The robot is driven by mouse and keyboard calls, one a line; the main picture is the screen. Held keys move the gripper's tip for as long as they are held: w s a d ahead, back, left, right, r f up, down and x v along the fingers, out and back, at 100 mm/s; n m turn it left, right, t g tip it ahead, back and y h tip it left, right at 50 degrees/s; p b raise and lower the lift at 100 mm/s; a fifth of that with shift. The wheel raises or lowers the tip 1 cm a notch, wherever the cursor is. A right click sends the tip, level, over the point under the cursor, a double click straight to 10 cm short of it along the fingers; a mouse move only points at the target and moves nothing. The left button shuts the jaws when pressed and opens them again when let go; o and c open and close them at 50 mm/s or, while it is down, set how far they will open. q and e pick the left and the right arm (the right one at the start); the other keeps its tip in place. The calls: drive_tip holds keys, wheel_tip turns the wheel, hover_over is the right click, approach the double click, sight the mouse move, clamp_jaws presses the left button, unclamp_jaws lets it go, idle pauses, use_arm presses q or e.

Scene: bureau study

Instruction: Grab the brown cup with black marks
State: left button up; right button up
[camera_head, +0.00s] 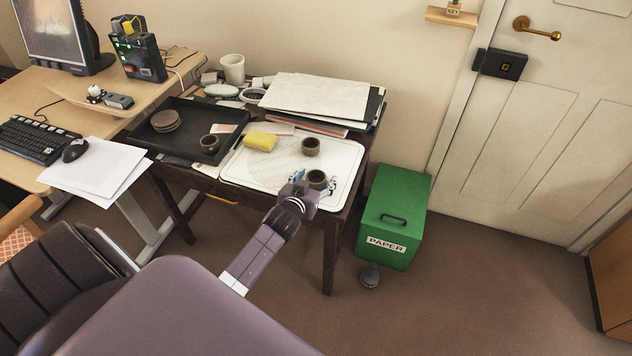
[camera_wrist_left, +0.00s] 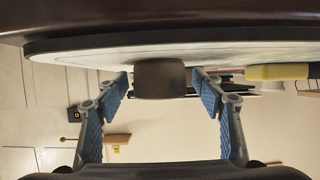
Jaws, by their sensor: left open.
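A small dark brown cup (camera_head: 317,178) stands on the white tray (camera_head: 347,160) near its front right edge. My left gripper (camera_head: 314,185) is at this cup, with a blue-padded finger on either side of it. In the left wrist view, which is upside down, the cup (camera_wrist_left: 160,80) shows between the two open fingers (camera_wrist_left: 162,92), with gaps at both sides. A second brown cup (camera_head: 310,146) stands behind it on the tray. A third cup (camera_head: 209,143) is in the black tray at left. Black marks are too small to make out. My right gripper is not in view.
A yellow sponge (camera_head: 260,141) lies on the white tray, left of the cups. Stacked papers and folders (camera_head: 315,97) lie behind. The black tray (camera_head: 180,108) also holds stacked brown discs (camera_head: 165,121). A green paper bin (camera_head: 395,215) stands right of the table.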

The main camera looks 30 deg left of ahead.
use_arm(q)
drive_tip(key=shift+c, duration=0.2)
drive_tip(key=c, duration=1.3)
drive_tip(key=shift+o, duration=0.2)
drive_tip(key=shift+r, duration=0.1)
